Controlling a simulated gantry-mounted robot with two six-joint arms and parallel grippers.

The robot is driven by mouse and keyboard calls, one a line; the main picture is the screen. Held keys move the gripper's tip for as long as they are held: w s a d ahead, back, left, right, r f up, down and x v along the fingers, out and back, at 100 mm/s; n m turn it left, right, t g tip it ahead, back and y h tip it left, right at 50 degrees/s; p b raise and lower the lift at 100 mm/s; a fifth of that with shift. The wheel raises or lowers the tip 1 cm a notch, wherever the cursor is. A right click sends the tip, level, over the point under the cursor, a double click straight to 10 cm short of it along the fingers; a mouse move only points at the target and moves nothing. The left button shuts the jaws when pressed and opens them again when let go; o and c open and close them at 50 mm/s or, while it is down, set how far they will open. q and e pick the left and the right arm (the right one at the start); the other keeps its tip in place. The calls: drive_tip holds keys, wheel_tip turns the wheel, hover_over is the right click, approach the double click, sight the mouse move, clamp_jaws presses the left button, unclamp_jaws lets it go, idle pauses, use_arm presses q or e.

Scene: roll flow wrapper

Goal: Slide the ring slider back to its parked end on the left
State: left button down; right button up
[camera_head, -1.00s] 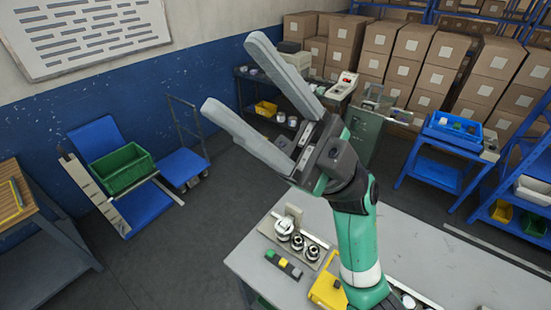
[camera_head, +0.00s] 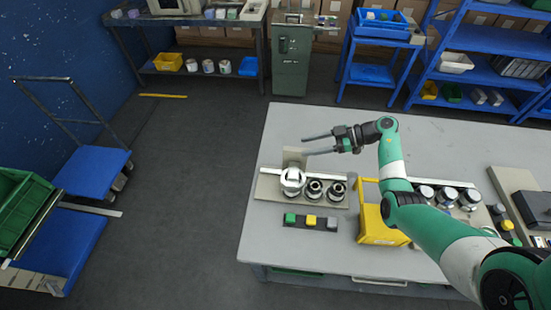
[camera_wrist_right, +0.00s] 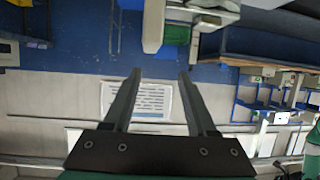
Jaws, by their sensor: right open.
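A small grey base plate (camera_head: 268,191) lies on the left part of the table in the head view. On it stand a white-and-chrome ring-like piece (camera_head: 292,181) at the left and two dark-and-chrome round pieces (camera_head: 314,190) to its right. Which of them is the ring slider I cannot tell for sure. A pale bar (camera_head: 272,172) runs behind them. My right gripper (camera_head: 306,146) is open and empty, its fingers pointing left, apart from these pieces. Its open fingers also show in the right wrist view (camera_wrist_right: 160,75). My left gripper is not in view.
A strip with green, yellow and grey buttons (camera_head: 311,222) lies in front of the plate. A yellow bin (camera_head: 378,231) stands to its right, with more round pieces (camera_head: 447,196) farther right. The table's left and back areas (camera_head: 300,118) are clear.

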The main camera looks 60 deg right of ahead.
sight(288, 152)
drive_tip(key=s+d+f+h, duration=0.1)
drive_tip(key=s+d+f, duration=0.1)
drive_tip(key=s+d, duration=0.1)
drive_tip(key=shift+m, duration=0.4)
drive_tip(key=b+x, duration=0.1)
drive_tip(key=x, duration=0.2)
drive_tip(key=b+x, duration=0.1)
drive_tip(key=x, duration=0.3)
drive_tip(key=b+x, duration=0.2)
drive_tip(key=x, duration=0.2)
drive_tip(key=shift+w+a+r, duration=0.15)
drive_tip(key=shift+a+r, duration=0.1)
drive_tip(key=shift+w+a, duration=0.15)
drive_tip(key=shift+w, duration=0.2)
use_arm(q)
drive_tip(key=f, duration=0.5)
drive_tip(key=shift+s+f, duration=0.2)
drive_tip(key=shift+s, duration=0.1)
use_arm(e)
clamp_jaws()
